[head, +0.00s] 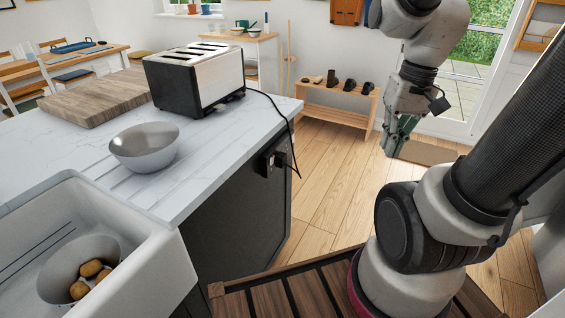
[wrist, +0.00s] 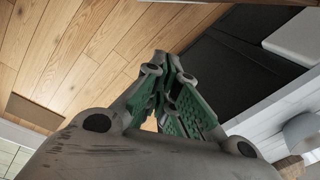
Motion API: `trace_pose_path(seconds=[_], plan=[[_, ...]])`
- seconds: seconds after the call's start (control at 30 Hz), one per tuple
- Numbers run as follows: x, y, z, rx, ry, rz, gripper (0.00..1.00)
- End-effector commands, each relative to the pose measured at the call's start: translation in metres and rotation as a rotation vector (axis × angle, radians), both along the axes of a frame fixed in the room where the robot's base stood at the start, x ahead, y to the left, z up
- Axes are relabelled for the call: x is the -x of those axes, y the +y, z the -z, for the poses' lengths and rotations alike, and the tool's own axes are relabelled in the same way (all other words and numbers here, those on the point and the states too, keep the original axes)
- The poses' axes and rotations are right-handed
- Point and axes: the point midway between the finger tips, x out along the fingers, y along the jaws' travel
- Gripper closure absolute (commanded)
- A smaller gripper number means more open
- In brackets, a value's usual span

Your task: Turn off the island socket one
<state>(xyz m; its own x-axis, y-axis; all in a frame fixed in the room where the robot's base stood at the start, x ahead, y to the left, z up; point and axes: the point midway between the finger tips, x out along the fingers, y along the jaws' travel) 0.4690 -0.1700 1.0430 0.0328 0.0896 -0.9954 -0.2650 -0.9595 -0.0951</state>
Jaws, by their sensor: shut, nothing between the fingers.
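The island socket (head: 268,164) is a black double outlet on the dark end panel of the kitchen island (head: 236,225). A black plug (head: 281,160) sits in its right part, with a cord running up to the toaster. The switches are too small to make out. My gripper (head: 393,150) is shut and empty, in the air to the right of the socket and clear of the island. In the wrist view my gripper (wrist: 168,80) shows its green finger pads together, with the dark island panel (wrist: 232,65) beyond to the right. I cannot pick out the socket there.
A toaster (head: 198,78), a wooden board (head: 97,97) and a metal bowl (head: 145,148) stand on the white worktop. The sink (head: 150,275) holds a bowl of potatoes. A shoe rack (head: 338,107) stands behind. Wooden floor (head: 325,190) is free between island and gripper.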

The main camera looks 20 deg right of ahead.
Motion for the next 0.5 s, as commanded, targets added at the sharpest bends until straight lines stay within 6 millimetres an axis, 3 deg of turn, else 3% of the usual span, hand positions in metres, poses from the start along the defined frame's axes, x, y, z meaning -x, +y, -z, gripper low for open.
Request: trace_pose_path(seconds=[0.27, 0.5], plan=[[-0.019, 0.027, 0.068, -0.288, 0.209, 0.374, 1.0], [-0.059, 0.057, 0.123, -0.551, 0.343, 0.826, 1.0]])
